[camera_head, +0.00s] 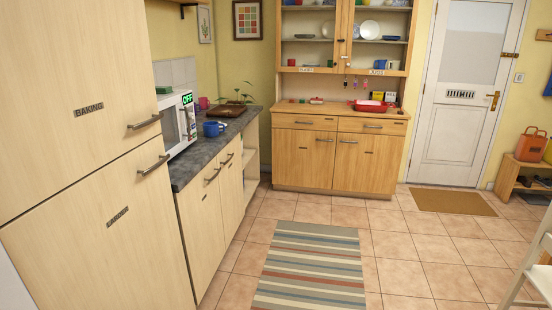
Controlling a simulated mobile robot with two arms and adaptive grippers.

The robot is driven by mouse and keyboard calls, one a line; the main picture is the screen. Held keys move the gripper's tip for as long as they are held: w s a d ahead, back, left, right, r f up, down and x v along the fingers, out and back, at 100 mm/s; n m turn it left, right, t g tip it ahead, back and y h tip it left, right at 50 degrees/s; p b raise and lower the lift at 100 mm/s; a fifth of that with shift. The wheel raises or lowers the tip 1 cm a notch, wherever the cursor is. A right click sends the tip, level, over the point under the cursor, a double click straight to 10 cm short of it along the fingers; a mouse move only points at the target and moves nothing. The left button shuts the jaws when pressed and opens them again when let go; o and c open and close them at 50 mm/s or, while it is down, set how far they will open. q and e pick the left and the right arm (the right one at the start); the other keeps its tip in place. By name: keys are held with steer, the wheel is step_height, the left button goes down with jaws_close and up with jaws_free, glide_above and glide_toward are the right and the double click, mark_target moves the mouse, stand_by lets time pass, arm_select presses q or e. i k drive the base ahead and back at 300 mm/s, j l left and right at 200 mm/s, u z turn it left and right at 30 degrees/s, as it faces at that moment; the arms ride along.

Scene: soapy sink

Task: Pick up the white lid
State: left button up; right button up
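I see no thing that I can clearly tell is the white lid. A small white shape (369,103) sits on or in a red dish (368,108) on the wooden dresser's counter at the back. It is too small to tell what it is. Neither of my grippers is in view.
A dark counter (193,169) on the left holds a microwave (177,121) and a blue mug (212,129). Tall wooden cabinets (85,120) fill the left front. A striped rug (312,270) lies on the open tiled floor. A white chair (535,262) stands at the right edge.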

mark_target(210, 129)
steer(key=i+u, duration=0.15)
steer(key=i, duration=0.3)
steer(key=i+l+u, duration=0.15)
steer(key=i, duration=0.3)
steer(key=i+l+u, duration=0.15)
steer(key=i, duration=0.3)
steer(key=i+l+u, duration=0.15)
steer(key=i, duration=0.3)
steer(key=i+l+u, duration=0.15)
steer(key=i+l, duration=0.15)
steer(key=i, duration=0.15)
steer(key=u, duration=0.9)
steer(key=i+l+u, duration=0.1)
steer(key=l+u, duration=0.7)
steer(key=l, duration=0.25)
steer(key=l+u, duration=0.4)
steer(key=l, duration=0.15)
